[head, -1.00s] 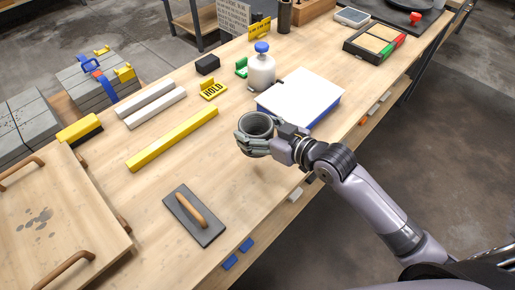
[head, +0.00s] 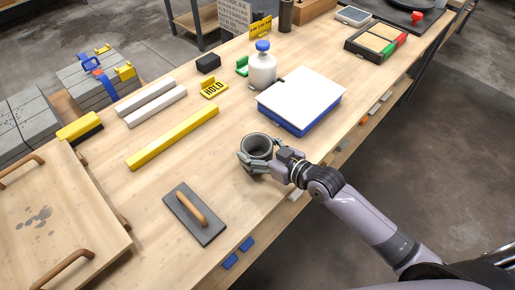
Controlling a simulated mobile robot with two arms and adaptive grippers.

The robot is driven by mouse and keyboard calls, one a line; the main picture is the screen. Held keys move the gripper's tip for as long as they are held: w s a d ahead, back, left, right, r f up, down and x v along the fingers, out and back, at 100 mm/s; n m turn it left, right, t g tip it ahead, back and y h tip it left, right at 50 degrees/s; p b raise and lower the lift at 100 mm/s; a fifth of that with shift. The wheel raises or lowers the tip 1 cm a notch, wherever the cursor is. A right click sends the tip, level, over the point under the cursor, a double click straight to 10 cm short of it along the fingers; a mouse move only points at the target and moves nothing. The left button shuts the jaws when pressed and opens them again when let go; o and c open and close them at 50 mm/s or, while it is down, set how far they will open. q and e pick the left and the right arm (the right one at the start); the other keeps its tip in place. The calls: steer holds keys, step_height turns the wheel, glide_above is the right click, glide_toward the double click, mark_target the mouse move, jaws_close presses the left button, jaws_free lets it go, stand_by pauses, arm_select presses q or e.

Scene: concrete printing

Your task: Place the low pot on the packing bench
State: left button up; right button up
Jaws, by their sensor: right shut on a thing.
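The low pot (head: 257,144) is a short grey-green cylinder with an open top. My right gripper (head: 256,158) is shut on it, with the fingers around its side. The pot is upright at the front part of the wooden bench (head: 160,185), between the blue-and-white box and the trowel. I cannot tell whether its base touches the bench top, as the fingers hide it. My left gripper is not in view.
A white-topped blue box (head: 300,100) stands behind the pot. A trowel with a wooden handle (head: 194,214) lies to the left front. Bare bench surrounds the pot's left side.

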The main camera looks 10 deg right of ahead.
steer(key=o, duration=1.8)
steer(key=shift+c, duration=0.2)
steer(key=v, duration=1)
steer(key=shift+s+d+b, duration=0.2)
steer(key=shift+s+b, duration=0.1)
steer(key=shift+s+d+r, duration=0.35)
steer(key=shift+s, duration=0.15)
